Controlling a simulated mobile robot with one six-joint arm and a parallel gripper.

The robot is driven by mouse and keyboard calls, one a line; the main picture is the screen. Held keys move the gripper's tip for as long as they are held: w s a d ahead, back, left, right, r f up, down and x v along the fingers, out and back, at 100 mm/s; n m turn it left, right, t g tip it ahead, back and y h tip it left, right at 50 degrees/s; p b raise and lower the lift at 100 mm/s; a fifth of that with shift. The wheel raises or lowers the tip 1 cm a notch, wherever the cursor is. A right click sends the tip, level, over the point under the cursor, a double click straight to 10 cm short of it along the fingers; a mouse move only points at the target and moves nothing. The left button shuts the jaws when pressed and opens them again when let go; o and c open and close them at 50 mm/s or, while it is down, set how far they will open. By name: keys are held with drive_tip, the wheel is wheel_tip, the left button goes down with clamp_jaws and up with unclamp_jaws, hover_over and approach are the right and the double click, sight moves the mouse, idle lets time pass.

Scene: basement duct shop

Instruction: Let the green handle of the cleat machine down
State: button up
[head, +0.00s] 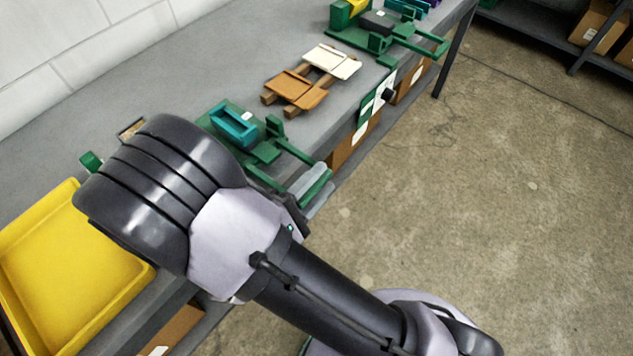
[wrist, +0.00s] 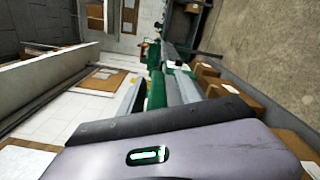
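A green machine with a teal block (head: 233,125) stands on the bench, just beyond my arm. A second green machine (head: 395,38) with a green handle stands farther along the bench. I cannot tell from labels which one is the cleat machine. My gripper body (wrist: 170,145) fills the bottom of the wrist view.
A yellow tray (head: 75,285) lies at the bench's near left. Brown and white plates on wooden blocks (head: 300,88) lie between the machines. Boxes sit below the bench. The floor at right is clear.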

drive_tip(key=p+v, duration=0.4)
drive_tip(key=v, duration=1.3)
drive_tip(key=shift+s, duration=0.2)
drive_tip(key=shift+a, duration=0.1)
drive_tip(key=w+d+r+m+g+y, duration=0.1)
drive_tip(key=w+d+r+m+g, duration=0.1)
drive_tip(key=d+r+m+g, duration=0.4)
drive_tip(key=w+d+r+m+g+y, duration=0.1)
drive_tip(key=d+r+m+g, duration=0.2)
drive_tip(key=d+g, duration=0.5)
drive_tip(key=d+r+m+t+y, duration=0.5)
drive_tip(key=d+r+m+y, duration=0.1)
drive_tip(key=r+m+y, duration=0.4)
drive_tip(key=shift+d+r+t+y, duration=0.3)
drive_tip(key=shift+r+y, duration=0.2)
drive_tip(key=shift+r, duration=0.05)
